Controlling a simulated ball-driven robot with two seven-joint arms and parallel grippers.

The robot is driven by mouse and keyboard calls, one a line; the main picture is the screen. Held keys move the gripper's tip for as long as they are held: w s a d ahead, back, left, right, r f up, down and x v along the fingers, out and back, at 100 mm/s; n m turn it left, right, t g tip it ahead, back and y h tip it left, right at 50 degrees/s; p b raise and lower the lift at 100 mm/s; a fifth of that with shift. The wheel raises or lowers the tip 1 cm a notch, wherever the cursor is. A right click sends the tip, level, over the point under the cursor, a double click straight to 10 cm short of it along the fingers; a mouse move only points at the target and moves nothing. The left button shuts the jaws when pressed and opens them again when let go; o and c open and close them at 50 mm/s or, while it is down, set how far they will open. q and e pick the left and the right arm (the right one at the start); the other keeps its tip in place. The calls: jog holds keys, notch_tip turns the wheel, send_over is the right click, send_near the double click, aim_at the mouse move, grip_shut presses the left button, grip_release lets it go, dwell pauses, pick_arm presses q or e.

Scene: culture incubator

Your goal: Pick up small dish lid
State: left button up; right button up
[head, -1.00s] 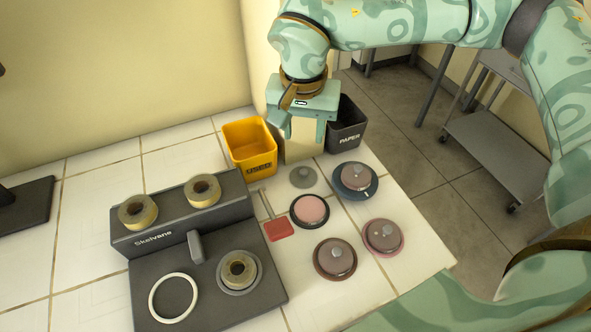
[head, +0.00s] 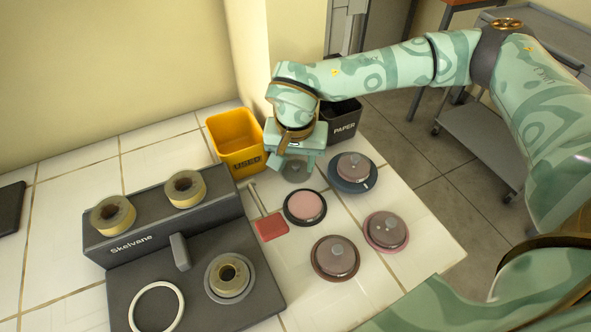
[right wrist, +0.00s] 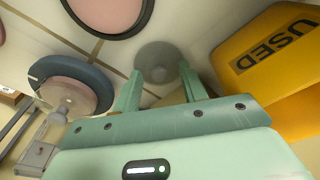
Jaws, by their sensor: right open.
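The small dish lid (head: 295,172) is a grey, see-through disc with a knob. It lies on the white tiled table beside the uncovered dish with pink contents (head: 304,207). My right gripper (head: 293,163) is open and empty, pointing down just above and behind the lid. In the right wrist view the lid (right wrist: 156,60) lies ahead of the gap between my open fingers (right wrist: 160,84). I cannot tell whether a fingertip touches it. My left gripper is not in view.
The yellow USED bin (head: 236,143) and black PAPER bin (head: 341,122) stand close on either side of my right gripper. Lidded dishes stand to the right: blue-based (head: 370,182), and two others (head: 335,258) (head: 386,231). A red-ended tool (head: 271,227) and the dark Skelvane device (head: 150,245) are left.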

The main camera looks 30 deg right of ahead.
grip_shut()
jog(key=shift+r, duration=0.15)
